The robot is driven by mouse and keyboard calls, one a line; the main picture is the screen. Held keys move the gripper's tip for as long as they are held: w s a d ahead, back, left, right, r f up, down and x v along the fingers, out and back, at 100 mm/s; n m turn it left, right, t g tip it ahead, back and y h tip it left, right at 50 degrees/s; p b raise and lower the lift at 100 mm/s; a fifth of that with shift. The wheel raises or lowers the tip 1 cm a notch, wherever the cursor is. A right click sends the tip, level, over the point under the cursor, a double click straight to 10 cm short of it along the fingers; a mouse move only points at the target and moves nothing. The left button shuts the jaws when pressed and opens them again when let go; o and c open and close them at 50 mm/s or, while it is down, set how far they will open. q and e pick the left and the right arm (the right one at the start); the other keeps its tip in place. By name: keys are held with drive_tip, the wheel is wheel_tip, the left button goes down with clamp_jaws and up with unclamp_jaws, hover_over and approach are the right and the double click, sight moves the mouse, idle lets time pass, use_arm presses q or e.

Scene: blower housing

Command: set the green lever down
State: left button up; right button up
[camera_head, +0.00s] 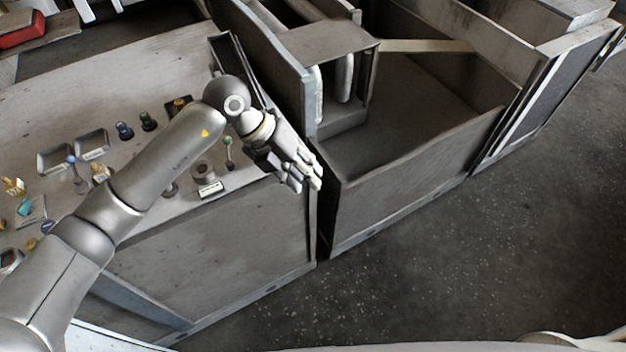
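A small lever with a green ball knob (228,141) stands upright on the grey workbench (265,195), near its right end. Its thin stem runs down to the bench top. My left arm reaches across the bench from the lower left. My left gripper (305,184) is to the right of the green lever and apart from it, at the bench's right edge, with its fingers pointing down and right. I see nothing clearly held in it, but the finger gap is too small to judge. My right gripper is out of view.
A blue-knobbed lever (72,160), grey trays (93,144), a dark ring-shaped part (203,172) and several small fittings lie on the bench. A large open grey bin (415,165) stands to the right. The speckled floor (450,270) is clear.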

use_arm(q)
drive_tip(key=shift+s+d+r+h, duration=0.2)
drive_tip(key=shift+s+d+h, duration=0.15)
drive_tip(key=shift+d, duration=0.15)
drive_tip(key=shift+s+d+r+h, duration=0.15)
drive_tip(key=shift+s+d+h, duration=0.15)
drive_tip(key=shift+d, duration=0.15)
drive_tip(key=shift+c, duration=0.5)
